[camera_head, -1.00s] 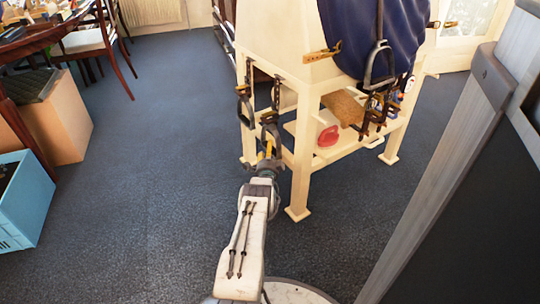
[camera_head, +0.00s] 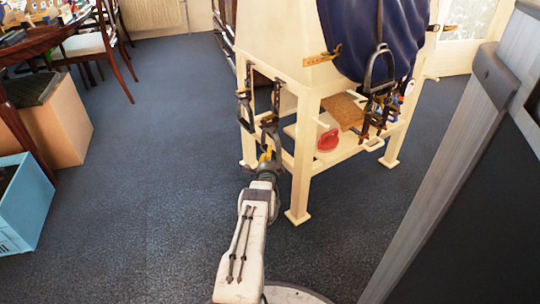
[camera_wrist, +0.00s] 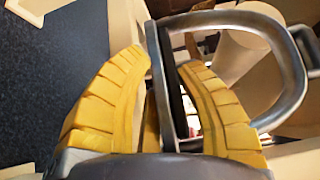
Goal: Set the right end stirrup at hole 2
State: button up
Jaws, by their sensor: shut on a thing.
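The right end stirrup (camera_head: 271,137) is a grey metal loop under a dark strap (camera_head: 276,93) at the near end of the cream stand. My gripper (camera_head: 267,156) is at its lower part. In the wrist view the stirrup (camera_wrist: 294,62) lies tilted, and one straight side runs between the yellow fingers of my gripper (camera_wrist: 165,60), which are shut on it. The left end stirrup (camera_head: 244,107) hangs from its own strap, apart from my gripper. The strap holes are too small to tell apart.
The cream stand (camera_head: 303,150) has splayed feet and a lower shelf with a red round object (camera_head: 328,140). More tack, including a larger stirrup (camera_head: 380,72), hangs along its right side. A blue crate (camera_head: 28,205) stands far left. The carpet between is clear.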

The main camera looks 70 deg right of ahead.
grip_shut()
jog(key=shift+r, duration=1.75)
jog(key=o, duration=0.9)
grip_release()
jog(key=shift+f, duration=0.1)
jog(key=shift+v, duration=6)
jog(key=shift+f, duration=0.1)
